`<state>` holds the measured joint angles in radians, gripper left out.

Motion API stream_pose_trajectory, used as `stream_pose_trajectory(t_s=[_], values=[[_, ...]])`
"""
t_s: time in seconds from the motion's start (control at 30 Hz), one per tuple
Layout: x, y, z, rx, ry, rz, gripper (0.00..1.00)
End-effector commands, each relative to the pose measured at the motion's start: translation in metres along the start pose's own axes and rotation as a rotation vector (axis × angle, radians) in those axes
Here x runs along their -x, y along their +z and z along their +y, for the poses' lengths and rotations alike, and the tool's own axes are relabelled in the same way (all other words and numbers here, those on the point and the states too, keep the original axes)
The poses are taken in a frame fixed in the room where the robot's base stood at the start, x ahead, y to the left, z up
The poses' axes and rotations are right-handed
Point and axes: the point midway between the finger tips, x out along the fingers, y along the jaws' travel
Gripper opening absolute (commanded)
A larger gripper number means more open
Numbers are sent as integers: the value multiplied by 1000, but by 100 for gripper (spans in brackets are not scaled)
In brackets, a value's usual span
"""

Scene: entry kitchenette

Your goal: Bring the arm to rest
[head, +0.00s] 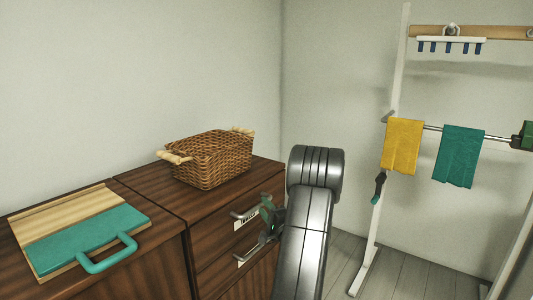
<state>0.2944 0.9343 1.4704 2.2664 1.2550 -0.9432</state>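My arm rises in dark grey metal links in the lower middle of the head view, in front of the drawer cabinet (205,245). A small dark and green part, which looks like my gripper (268,217), shows at the left of the arm, close to the drawer fronts and handles. The arm links partly hide it. I cannot tell whether its fingers are open or shut, or whether it touches a handle. I see nothing clearly held in it.
A wicker basket (212,160) and a wooden board with a teal handled piece (85,238) stand on the cabinet tops. At the right, a white rack (394,130) carries a yellow cloth (402,146) and a teal cloth (458,155). Floor shows between arm and rack.

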Motion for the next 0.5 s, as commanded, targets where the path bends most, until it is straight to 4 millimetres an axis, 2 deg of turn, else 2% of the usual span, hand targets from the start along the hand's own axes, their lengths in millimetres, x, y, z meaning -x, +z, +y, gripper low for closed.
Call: stream_pose_trajectory(t_s=[0.2, 0.5], values=[[9, -3, -2, -1, 0, -1, 38], [9, -2, -1, -1, -1, -2, 38]])
